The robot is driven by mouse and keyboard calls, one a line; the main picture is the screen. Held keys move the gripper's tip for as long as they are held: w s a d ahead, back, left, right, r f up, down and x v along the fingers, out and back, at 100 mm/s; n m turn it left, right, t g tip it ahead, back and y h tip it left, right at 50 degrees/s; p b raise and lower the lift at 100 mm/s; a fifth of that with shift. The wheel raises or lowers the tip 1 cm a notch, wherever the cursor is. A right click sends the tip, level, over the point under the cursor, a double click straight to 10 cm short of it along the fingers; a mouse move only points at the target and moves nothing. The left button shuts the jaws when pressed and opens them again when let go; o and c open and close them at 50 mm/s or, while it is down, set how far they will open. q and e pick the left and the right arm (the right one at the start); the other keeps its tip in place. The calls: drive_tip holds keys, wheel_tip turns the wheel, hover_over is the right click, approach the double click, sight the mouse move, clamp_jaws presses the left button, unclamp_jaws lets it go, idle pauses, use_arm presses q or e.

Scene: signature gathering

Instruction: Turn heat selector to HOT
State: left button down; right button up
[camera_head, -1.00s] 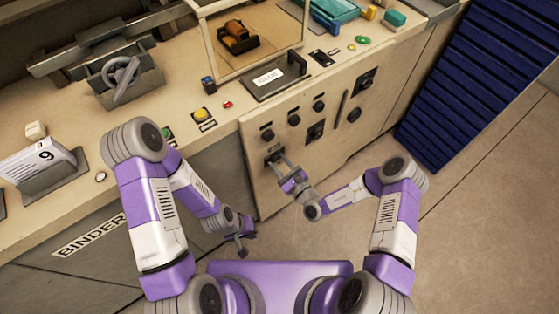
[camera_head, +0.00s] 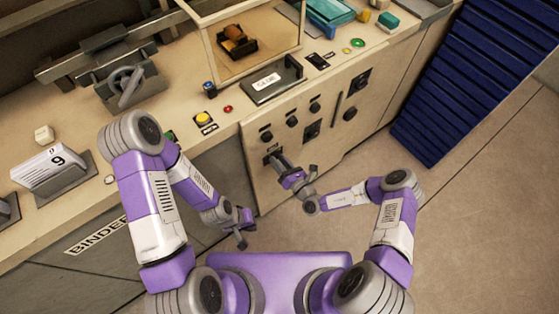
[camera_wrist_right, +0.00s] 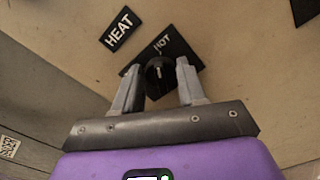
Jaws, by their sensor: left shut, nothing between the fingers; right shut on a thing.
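The heat selector (camera_wrist_right: 160,72) is a small round black knob on a dark plate, seen in the right wrist view. A "HOT" label (camera_wrist_right: 163,44) sits just above it, and a "HEAT" label (camera_wrist_right: 118,31) is at upper left. A light mark on the knob points roughly up, toward "HOT". My right gripper (camera_wrist_right: 158,78) is shut on the knob, one finger on each side. In the head view my right gripper (camera_head: 277,158) reaches the lower left of the cream panel and hides the knob. My left gripper (camera_head: 243,229) is shut and empty, low in front of the cabinet.
The cream control panel (camera_head: 330,135) carries several other black knobs and a vertical slot close to my right gripper. Above it the counter holds a "GLUE" tray (camera_head: 270,85) and a glass-sided box (camera_head: 240,60). A blue slatted panel (camera_head: 480,80) stands at right. The floor there is clear.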

drive_tip(key=shift+f+m, duration=0.1)
drive_tip(key=shift+m, duration=0.6)
drive_tip(key=o, duration=1)
drive_tip(key=shift+d, duration=0.1)
drive_tip(key=p+v, duration=0.1)
drive_tip(key=v, duration=0.6)
drive_tip(key=shift+s+d, duration=0.1)
drive_tip(key=shift+s, duration=0.15)
